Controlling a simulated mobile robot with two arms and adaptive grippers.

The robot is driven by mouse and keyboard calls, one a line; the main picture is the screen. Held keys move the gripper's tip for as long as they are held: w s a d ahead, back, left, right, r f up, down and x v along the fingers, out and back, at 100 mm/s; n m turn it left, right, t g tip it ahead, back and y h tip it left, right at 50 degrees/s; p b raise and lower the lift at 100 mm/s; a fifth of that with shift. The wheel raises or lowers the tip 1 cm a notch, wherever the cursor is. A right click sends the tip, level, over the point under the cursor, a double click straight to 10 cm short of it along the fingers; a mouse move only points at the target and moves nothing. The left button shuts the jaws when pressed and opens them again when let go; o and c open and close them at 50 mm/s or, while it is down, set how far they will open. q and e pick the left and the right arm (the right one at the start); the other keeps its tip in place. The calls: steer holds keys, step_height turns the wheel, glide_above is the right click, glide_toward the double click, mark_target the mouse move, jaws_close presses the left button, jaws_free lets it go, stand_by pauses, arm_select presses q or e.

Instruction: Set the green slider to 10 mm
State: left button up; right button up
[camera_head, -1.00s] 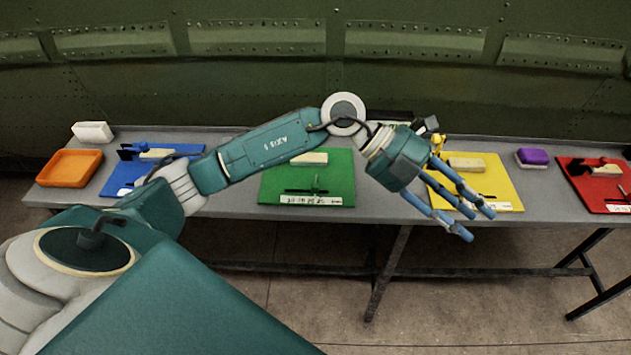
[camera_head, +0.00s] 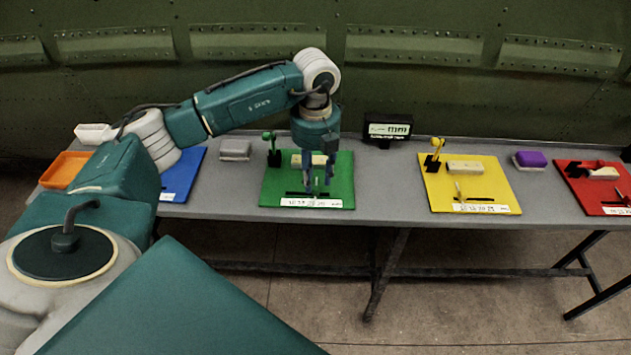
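The green board (camera_head: 275,185) lies on the table with a white scale strip (camera_head: 311,203) along its front edge. A dark slot runs just behind the scale. My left gripper (camera_head: 318,188) points down over the board, its fingers at the slot where the green slider is. The fingers cover the slider, so its position on the scale cannot be read. Whether the fingers touch or grip it cannot be told. A green-knobbed part (camera_head: 269,148) and a pale block (camera_head: 300,160) are at the back of the board. My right gripper is not in view.
A small display (camera_head: 388,130) stands behind the green board to the right. The yellow board (camera_head: 500,190) and red board (camera_head: 580,190) lie to the right, the blue board (camera_head: 182,180) to the left. A grey block (camera_head: 235,150) and purple block (camera_head: 530,158) rest on the table (camera_head: 390,185).

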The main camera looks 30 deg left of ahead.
mark_target(316, 188)
arm_select(q)
steer(key=shift+f, duration=1.8)
